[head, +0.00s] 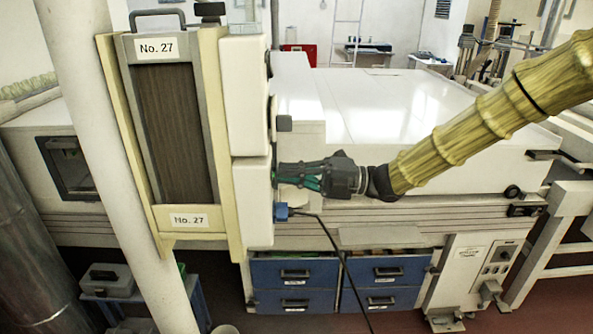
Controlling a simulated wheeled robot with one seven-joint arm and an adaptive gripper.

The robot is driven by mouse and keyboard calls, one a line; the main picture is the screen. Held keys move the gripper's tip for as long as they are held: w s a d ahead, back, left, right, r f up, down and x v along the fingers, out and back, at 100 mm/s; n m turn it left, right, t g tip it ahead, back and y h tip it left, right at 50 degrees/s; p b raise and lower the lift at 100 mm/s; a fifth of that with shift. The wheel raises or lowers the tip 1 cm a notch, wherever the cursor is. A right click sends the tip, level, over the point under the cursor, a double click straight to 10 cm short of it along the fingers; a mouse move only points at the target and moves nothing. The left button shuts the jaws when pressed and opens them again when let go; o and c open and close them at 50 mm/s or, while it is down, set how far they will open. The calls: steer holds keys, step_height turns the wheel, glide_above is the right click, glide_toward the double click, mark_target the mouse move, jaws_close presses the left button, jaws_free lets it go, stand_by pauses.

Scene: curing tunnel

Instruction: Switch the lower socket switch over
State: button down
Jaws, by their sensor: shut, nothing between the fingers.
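Two white socket boxes are stacked on the right side of the tall No. 27 panel: an upper one (244,95) and a lower one (253,200). I see their switch faces almost edge-on. My gripper (279,175) is shut and empty, its fingertips at the right face of the lower box, in its upper part. The lower switch is mostly hidden at the fingertips; I cannot tell its position or whether they touch it. A blue plug (281,211) with a black cable sits just below the gripper. A grey socket cover (284,123) is on the upper box.
The black cable (335,250) hangs from the plug towards the floor. A long white machine housing (400,110) stands behind my arm. Blue drawers (295,272) are below it. A pale round post (115,160) stands in front of the panel on the left.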

stand_by(0.3)
steer(key=shift+a+r+h+b, duration=0.2)
steer(key=shift+a+h+b, duration=0.2)
steer(key=shift+h, duration=0.3)
steer(key=shift+r+h, duration=0.2)
steer(key=shift+h, duration=0.6)
steer(key=shift+d, duration=0.1)
